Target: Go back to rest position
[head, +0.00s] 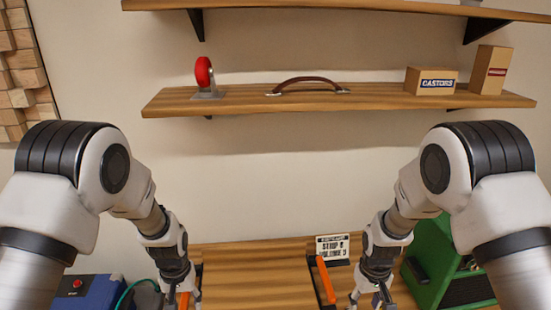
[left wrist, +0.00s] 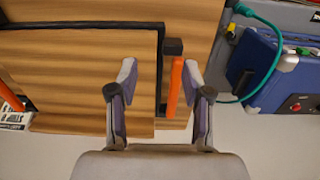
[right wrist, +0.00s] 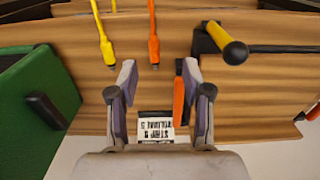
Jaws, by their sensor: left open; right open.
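My left gripper (head: 178,301) is low in the head view, over the left part of the wooden worktop (head: 250,282). In the left wrist view it is open (left wrist: 159,76), with nothing clamped. An orange bar (left wrist: 174,88) shows between its fingers in the picture, nearer the right finger; I cannot tell the depth gap. My right gripper (head: 368,300) is low at the right, beside an orange bar (head: 326,280). In the right wrist view it is open (right wrist: 158,73) and empty, with that bar (right wrist: 179,100) close to its right finger.
A blue case (head: 95,290) with a red button is at the lower left. A green box (head: 438,262) is at the right. A printed sign (head: 332,247) stands on the worktop. Yellow (right wrist: 106,48) and orange (right wrist: 154,48) cables lie there. A wall shelf (head: 240,101) holds a red castor (head: 203,72).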

